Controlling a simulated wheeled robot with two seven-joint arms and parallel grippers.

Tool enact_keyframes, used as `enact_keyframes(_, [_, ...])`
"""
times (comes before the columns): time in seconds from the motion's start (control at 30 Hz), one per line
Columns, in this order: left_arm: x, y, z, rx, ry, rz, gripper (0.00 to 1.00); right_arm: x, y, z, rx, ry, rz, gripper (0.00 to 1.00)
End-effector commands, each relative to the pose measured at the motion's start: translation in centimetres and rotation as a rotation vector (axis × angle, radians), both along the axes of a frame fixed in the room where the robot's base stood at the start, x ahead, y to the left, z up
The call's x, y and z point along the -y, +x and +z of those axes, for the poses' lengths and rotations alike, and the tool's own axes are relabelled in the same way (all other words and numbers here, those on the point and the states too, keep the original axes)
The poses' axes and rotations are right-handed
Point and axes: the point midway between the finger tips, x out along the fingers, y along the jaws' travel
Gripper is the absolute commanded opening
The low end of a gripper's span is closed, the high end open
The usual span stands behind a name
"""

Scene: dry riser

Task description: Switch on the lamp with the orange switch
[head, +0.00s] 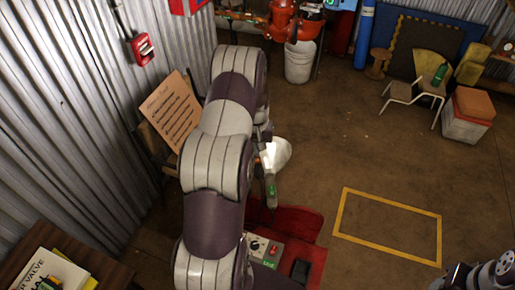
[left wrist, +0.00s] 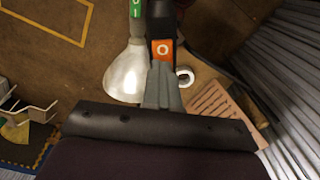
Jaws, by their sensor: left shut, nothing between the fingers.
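The orange switch (left wrist: 163,49), marked with a white O, sits on a black upright part in the left wrist view. Beside it is a white lamp shade (left wrist: 127,76), also in the head view (head: 279,153), below a green switch (left wrist: 137,8). I cannot tell whether a lamp is lit. My left gripper (left wrist: 161,68) is shut and empty, its fingertips overlapping the lower edge of the orange switch; contact cannot be told. In the head view my left arm hides much of this area. My right gripper is not clearly in view.
A notice board (head: 170,110) leans near the corrugated wall (head: 60,120) at the left. A table with papers (head: 55,270) is at lower left. The yellow-outlined floor (head: 388,228) is clear.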

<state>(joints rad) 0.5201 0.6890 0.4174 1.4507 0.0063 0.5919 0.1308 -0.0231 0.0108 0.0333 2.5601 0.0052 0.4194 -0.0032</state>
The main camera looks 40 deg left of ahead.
Motion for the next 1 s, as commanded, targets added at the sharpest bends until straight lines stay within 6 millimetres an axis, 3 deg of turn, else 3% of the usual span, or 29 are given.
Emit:
enact_keyframes(0.03, [0.5, -1.3, -1.2, -0.031, -0.015, 0.001, 0.00, 0.0, 0.0, -0.1, 0.000, 0.000, 0.000, 0.49])
enact_keyframes(0.23, [1.1, -2.1, -1.2, -0.034, -0.018, 0.001, 0.00, 0.0, 0.0, 0.4, 0.000, 0.000, 0.000, 0.49])
enact_keyframes(0.63, [1.4, -2.3, -1.0, -0.035, -0.018, 0.002, 0.00, 0.0, 0.0, 0.6, 0.000, 0.000, 0.000, 0.49])
enact_keyframes(0.77, [1.3, -1.9, 0.9, -0.026, -0.012, 0.000, 0.00, 0.0, 0.0, 2.0, 0.000, 0.000, 0.000, 0.49])
enact_keyframes(0.93, [1.0, -0.5, 5.4, 0.008, 0.010, -0.004, 0.00, 0.0, 0.0, 4.9, 0.000, 0.000, 0.000, 0.49])
enact_keyframes(1.0, [1.0, -0.4, 6.0, 0.012, 0.012, -0.003, 0.00, 0.0, 0.0, 3.1, 0.001, 0.000, 0.000, 0.49])
